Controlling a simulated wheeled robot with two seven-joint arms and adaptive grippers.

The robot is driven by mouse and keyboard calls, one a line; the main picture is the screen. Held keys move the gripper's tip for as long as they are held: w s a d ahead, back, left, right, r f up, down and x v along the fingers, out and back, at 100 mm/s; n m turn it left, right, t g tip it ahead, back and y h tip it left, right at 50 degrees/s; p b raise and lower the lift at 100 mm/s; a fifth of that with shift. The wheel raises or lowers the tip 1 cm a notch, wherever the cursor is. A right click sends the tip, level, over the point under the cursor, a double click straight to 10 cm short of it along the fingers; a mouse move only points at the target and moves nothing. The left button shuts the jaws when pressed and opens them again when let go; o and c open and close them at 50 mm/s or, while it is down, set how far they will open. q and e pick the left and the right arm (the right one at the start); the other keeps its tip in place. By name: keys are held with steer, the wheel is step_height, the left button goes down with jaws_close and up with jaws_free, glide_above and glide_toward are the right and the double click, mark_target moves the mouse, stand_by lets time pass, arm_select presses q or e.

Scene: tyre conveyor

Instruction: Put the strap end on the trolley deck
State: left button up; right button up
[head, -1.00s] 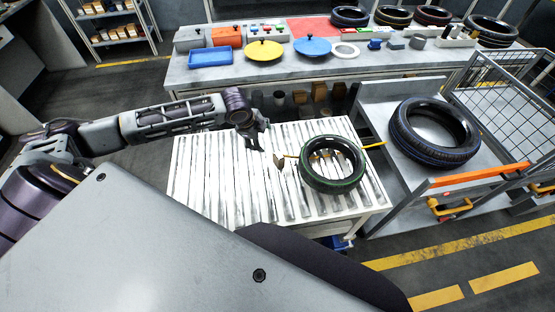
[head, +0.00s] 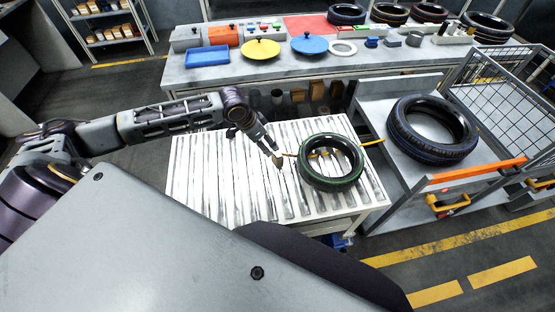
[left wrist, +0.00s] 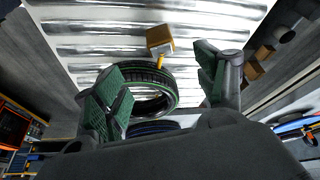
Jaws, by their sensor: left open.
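A yellow strap (head: 290,154) runs through a green-striped tyre (head: 331,182) lying flat on the roller conveyor (head: 215,190). Its near end carries a tan block (head: 279,162), left of the tyre. Its other end reaches toward the trolley at the right. The tyre also shows in the left wrist view (left wrist: 165,84), with the tan block (left wrist: 160,39) beyond it. My left gripper (head: 268,147) is open, close by the block; its two green-padded fingers (left wrist: 162,75) are apart, with nothing held between them. The trolley deck (head: 373,115) bears a larger blue-striped tyre (head: 432,130). My right gripper is not in view.
A workbench (head: 215,78) behind holds a blue tray (head: 207,57), yellow (head: 261,49) and blue (head: 309,44) discs and several tyres. A wire-mesh side (head: 505,95) and an orange bar (head: 478,172) border the trolley. The conveyor left of the block is clear.

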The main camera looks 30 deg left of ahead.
mark_target(277, 155)
arm_select(q)
steer(key=shift+f, duration=0.1)
stand_by(0.3)
steer(key=shift+x, duration=4.25)
steer(key=shift+w, duration=0.1)
steer(key=shift+p+x, duration=0.4)
steer(key=shift+x, duration=2.15)
steer(key=shift+w, duration=0.15)
steer(key=c, duration=1.2)
steer(key=shift+c, duration=0.2)
